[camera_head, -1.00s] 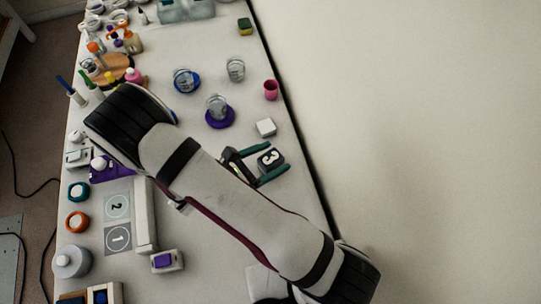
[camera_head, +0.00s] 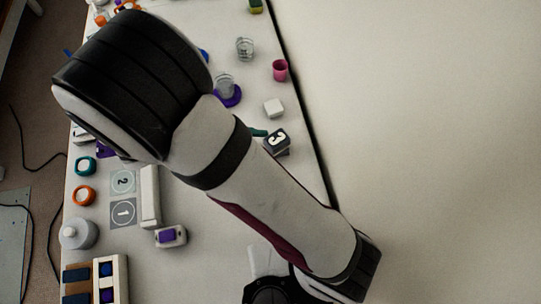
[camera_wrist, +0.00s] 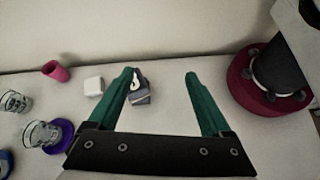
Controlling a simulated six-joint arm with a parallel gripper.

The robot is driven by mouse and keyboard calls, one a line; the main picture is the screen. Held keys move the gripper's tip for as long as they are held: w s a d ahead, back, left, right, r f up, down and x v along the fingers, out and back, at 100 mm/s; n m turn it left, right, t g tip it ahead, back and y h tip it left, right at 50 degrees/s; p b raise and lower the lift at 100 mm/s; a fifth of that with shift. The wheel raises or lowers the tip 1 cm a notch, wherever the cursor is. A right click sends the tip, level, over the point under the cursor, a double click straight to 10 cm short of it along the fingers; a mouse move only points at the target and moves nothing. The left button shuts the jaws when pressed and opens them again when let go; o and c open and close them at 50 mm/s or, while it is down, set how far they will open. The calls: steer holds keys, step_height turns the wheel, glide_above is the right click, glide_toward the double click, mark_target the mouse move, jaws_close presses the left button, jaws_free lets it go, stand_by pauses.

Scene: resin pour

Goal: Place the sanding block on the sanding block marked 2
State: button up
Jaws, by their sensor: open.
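A dark block marked 3 (camera_head: 277,143) stands near the table's right edge; it also shows in the wrist view (camera_wrist: 139,90), partly behind the left finger. Which object is the sanding block is not certain. A flat grey square marked 2 (camera_head: 123,182) lies at the table's left, just above a similar square marked 1 (camera_head: 123,214). My gripper (camera_wrist: 160,78) is open, with teal fingers apart and nothing between them. In the head view my arm hides most of it; a teal fingertip shows left of the block.
A white block (camera_head: 274,108), pink cup (camera_head: 280,70) and glass beakers stand above the marked block. A long white bar (camera_head: 150,196) lies right of the squares. A white box with a purple top (camera_head: 170,236) is below it. My arm crosses the table.

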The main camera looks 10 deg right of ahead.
steer(key=s+d+r+m+y, duration=0.1)
steer(key=s+r+m+y, duration=0.3)
steer(key=m, duration=0.6)
steer(key=s+d+r+m+y, duration=0.2)
steer(key=s+r+m+y, duration=0.3)
steer(key=m+y, duration=0.4)
steer(key=s+m, duration=0.1)
steer(key=m, duration=0.1)
steer(key=shift+s+m+g, duration=0.2)
steer(key=shift+m+g, duration=0.1)
steer(key=shift+g, duration=0.1)
